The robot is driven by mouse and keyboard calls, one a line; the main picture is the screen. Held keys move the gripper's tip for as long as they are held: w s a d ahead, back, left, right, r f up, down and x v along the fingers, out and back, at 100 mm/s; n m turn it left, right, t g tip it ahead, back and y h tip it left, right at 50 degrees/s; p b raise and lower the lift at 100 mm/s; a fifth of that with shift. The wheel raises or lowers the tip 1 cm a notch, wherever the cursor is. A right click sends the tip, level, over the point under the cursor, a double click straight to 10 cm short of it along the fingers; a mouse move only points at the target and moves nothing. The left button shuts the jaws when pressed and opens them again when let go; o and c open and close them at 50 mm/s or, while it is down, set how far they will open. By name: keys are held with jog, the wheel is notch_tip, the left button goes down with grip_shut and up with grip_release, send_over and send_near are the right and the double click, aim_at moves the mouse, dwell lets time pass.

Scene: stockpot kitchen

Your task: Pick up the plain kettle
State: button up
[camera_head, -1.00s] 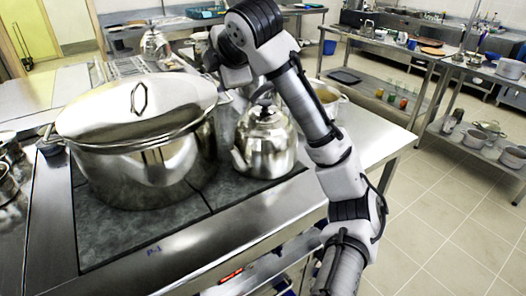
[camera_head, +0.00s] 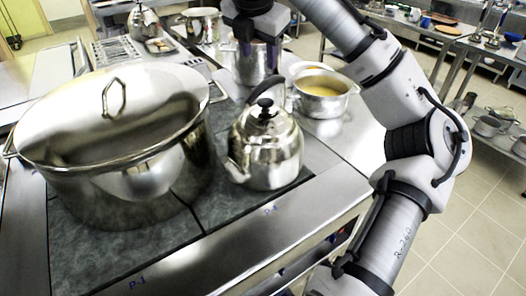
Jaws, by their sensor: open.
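A plain shiny steel kettle (camera_head: 266,150) with a black arched handle and black lid knob stands upright on the dark stove top, its spout toward the lower left. My gripper (camera_head: 257,50) is open, above and beyond the kettle in the picture, in front of a tall steel pot (camera_head: 252,66). It appears apart from the kettle's handle, and its fingertips are small and hard to make out. A second steel kettle (camera_head: 143,22) stands far back at the upper left.
A large lidded stockpot (camera_head: 120,150) stands close to the kettle's left. A steel pot of yellowish food (camera_head: 322,92) stands behind right. The steel counter (camera_head: 270,235) in front is clear. My arm comes in along the right, over the tiled floor.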

aim_at(263, 83)
jog(key=x, duration=0.5)
jog(key=shift+f+p, duration=0.3)
jog(key=shift+p+x, duration=1)
jog(key=shift+x, duration=1.8)
jog(key=shift+s+d, duration=0.15)
grip_shut()
jog(key=shift+r, duration=0.1)
